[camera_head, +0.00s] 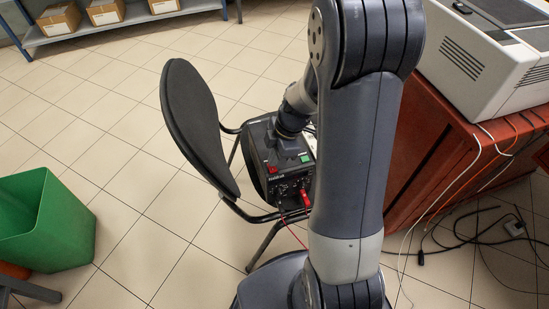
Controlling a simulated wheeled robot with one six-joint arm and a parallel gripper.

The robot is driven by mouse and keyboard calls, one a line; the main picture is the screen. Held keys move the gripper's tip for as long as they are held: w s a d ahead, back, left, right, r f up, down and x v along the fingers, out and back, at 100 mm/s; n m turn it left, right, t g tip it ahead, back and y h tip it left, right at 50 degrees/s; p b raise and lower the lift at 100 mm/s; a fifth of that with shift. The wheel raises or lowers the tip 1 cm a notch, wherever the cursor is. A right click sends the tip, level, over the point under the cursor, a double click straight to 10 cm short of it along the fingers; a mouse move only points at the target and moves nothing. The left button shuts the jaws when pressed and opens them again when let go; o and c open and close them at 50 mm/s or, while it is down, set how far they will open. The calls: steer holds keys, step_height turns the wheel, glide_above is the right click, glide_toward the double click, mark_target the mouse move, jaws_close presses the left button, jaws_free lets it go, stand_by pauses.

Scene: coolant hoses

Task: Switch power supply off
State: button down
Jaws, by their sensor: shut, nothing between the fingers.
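The power supply (257,151) is a black box on the seat of a chair, in the middle of the head view. Its front panel carries a small red part (271,169), a green part (305,158), and black and red plugs low down. Whether the red part is the switch, and how it is set, is too small to tell. My gripper (289,149) points down over the top of the power supply, shut and empty. Its fingertips are small and dark against the box, so I cannot tell if they touch it. My arm hides the right side of the power supply.
The chair's black backrest (201,128) rises just left of the power supply. A red cabinet (440,130) bearing a white machine (480,60) stands right. Loose cables (470,243) lie on the floor. A green bin (45,220) stands left. Tiled floor is clear between bin and chair.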

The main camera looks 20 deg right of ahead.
steer(key=shift+s+f, duration=0.1)
steer(key=shift+s, duration=0.05)
steer(key=shift+s+b, duration=0.35)
steer(key=shift+s, duration=0.4)
